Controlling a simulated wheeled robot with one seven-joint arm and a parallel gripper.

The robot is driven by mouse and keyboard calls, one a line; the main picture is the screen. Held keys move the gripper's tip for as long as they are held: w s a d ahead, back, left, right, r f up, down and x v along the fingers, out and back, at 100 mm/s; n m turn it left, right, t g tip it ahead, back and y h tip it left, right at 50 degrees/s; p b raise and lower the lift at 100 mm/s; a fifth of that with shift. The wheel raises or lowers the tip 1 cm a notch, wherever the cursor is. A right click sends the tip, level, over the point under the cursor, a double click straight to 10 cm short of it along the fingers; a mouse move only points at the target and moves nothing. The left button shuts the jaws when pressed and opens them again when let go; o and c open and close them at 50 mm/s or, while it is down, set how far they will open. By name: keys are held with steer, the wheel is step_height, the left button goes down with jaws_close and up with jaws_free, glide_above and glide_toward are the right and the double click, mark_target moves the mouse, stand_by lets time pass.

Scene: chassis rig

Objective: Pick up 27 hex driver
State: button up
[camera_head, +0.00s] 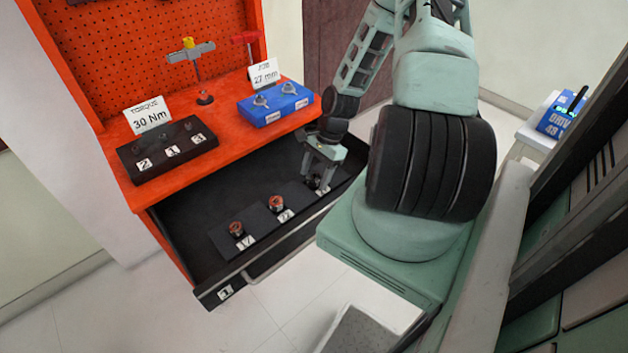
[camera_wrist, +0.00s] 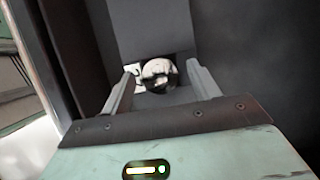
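My gripper (camera_head: 318,182) reaches down into the open drawer, over the far right end of a dark holder strip (camera_head: 262,222). In the wrist view, its two fingers (camera_wrist: 163,70) are apart, one on each side of a round shiny metal driver (camera_wrist: 157,74). Whether they touch it cannot be told. A white label lies beside this driver, partly hidden; its number is not readable. Two other drivers with reddish tops stand upright in the holder: a middle one (camera_head: 277,203) and a left one (camera_head: 236,229), each with a small label too blurred to read surely.
The orange bench (camera_head: 135,193) above the drawer (camera_head: 180,215) holds a black block (camera_head: 166,150) under a "30 Nm" card (camera_head: 148,116), and a blue case (camera_head: 275,106) by a "27 mm" card (camera_head: 264,74). A blue box (camera_head: 556,117) stands at far right.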

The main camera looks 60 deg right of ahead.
steer(key=c, duration=1)
steer(key=shift+r, duration=0.1)
